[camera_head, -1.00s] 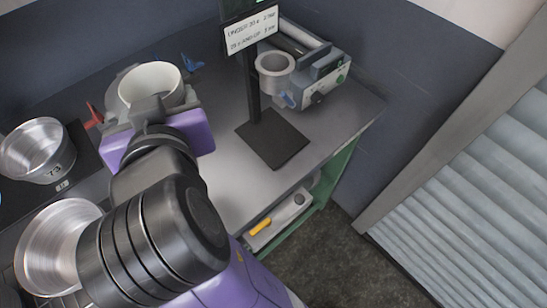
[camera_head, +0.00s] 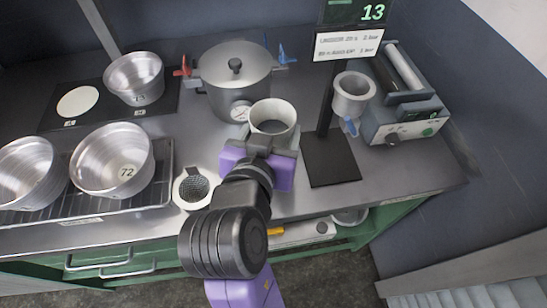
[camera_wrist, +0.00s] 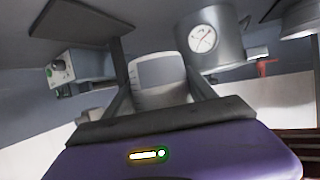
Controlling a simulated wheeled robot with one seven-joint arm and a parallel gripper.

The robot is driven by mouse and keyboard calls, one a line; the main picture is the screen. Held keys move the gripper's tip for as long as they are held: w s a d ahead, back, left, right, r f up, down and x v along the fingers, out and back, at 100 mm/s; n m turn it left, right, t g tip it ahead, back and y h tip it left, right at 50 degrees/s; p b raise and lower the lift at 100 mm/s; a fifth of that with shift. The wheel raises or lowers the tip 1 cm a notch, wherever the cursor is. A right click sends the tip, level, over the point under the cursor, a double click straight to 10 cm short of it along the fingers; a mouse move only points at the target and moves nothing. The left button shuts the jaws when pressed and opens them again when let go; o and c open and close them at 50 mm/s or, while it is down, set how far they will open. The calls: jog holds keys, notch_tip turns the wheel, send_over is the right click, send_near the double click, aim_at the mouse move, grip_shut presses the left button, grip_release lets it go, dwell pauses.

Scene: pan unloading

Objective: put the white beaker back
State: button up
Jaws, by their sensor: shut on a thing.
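The white beaker (camera_head: 273,108) is upright in the head view, its open mouth facing up. My gripper (camera_head: 270,143) is shut on its near side and holds it in front of the lidded pot. In the wrist view the beaker (camera_wrist: 157,72) sits between the two fingers. Whether its base touches the counter is hidden by my gripper. A white ring with a dark mesh centre (camera_head: 195,188) lies on the counter to the left of my gripper.
The grey pot (camera_head: 235,70) with a gauge stands just behind the beaker. Metal pans (camera_head: 112,160) fill the left, beside a white disc (camera_head: 77,101) on a black mat.

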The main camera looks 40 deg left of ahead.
notch_tip(320, 180, down, 10)
jog(key=shift+r, duration=0.2)
dwell(0.3)
jog(key=shift+f, duration=0.1)
jog(key=o, duration=1.5)
jog(key=shift+s+r, duration=0.1)
jog(key=shift+r, duration=0.1)
jog(key=b+v, duration=0.1)
jog(key=v, duration=1.1)
jog(key=shift+f, duration=0.1)
